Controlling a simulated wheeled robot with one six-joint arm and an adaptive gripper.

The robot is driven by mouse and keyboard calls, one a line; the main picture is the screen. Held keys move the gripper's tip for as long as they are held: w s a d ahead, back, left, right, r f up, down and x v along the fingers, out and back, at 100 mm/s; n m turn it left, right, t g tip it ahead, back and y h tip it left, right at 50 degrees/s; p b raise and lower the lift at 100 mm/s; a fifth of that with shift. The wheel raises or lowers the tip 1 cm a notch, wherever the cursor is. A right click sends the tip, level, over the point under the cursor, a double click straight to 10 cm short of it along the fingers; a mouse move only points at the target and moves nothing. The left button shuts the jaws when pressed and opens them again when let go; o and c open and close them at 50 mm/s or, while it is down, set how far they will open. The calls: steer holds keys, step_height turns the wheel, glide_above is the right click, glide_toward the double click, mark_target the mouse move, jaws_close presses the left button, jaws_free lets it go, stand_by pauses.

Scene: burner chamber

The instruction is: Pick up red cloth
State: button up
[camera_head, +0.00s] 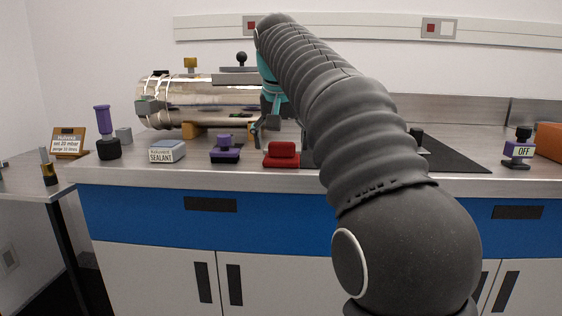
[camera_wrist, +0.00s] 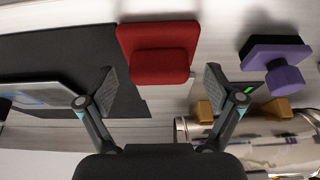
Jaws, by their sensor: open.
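The red cloth (camera_head: 281,155) is a folded-looking red pad with a raised part, lying near the front edge of the steel counter. In the wrist view the red cloth (camera_wrist: 158,40) sits at the top centre, between and beyond my fingertips. My gripper (camera_wrist: 160,80) is open and empty, its two fingers spread wider than the cloth's raised part. In the head view my gripper (camera_head: 266,130) hangs above the counter just behind and left of the cloth, apart from it.
A purple-topped block (camera_head: 225,150) stands left of the cloth, with a sealant box (camera_head: 167,152) farther left. A shiny metal cylinder (camera_head: 205,95) lies behind on wooden supports. A black mat (camera_head: 455,158) covers the counter to the right. An OFF switch (camera_head: 519,150) stands far right.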

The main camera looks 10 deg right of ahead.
mark_target(282, 142)
steer(key=shift+w+d+f, duration=0.1)
steer(key=shift+w+f, duration=0.05)
steer(key=shift+f, duration=0.3)
steer(key=c, duration=1.2)
steer(key=shift+r, duration=0.15)
steer(key=shift+c, duration=0.2)
step_height(282, 142, up, 8)
steer(key=p, duration=0.4)
steer(key=shift+r, duration=0.9)
